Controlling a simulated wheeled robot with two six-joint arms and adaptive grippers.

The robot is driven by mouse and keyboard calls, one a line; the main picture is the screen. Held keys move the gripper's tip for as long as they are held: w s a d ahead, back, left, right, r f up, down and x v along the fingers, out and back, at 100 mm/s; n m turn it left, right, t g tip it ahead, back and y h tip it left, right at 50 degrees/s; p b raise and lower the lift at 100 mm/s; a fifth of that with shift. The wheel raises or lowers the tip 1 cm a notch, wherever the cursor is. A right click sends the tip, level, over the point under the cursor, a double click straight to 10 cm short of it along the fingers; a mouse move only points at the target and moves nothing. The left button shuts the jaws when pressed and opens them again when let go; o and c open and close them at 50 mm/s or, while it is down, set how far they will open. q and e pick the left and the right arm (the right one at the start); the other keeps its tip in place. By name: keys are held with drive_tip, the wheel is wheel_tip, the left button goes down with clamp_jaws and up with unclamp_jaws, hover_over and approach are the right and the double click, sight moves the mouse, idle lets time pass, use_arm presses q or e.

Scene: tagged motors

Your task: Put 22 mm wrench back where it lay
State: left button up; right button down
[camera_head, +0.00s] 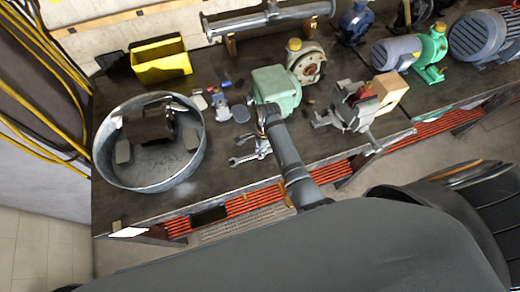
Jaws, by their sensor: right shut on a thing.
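My right gripper (261,130) hangs over the middle of the workbench, mostly hidden by my own dark wrist. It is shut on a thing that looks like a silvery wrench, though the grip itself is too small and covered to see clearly. Silvery wrenches (249,156) show just below and left of the gripper, close to the bench's front edge. I cannot read any size marking, and I cannot tell which of them is the 22 mm wrench or whether the held one touches the bench. My left gripper is not in view.
A round metal tub (103,160) with dark parts stands at left on the bench (215,185). A yellow bin (161,62) is behind it. A green motor housing (277,88) stands close behind the gripper. A vise (352,108) is to the right.

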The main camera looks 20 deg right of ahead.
drive_tip(key=c, duration=1.2)
unclamp_jaws()
drive_tip(key=shift+r, duration=0.1)
wheel_tip(320, 180, up, 12)
drive_tip(key=d, duration=0.1)
drive_tip(key=shift+d, duration=0.2)
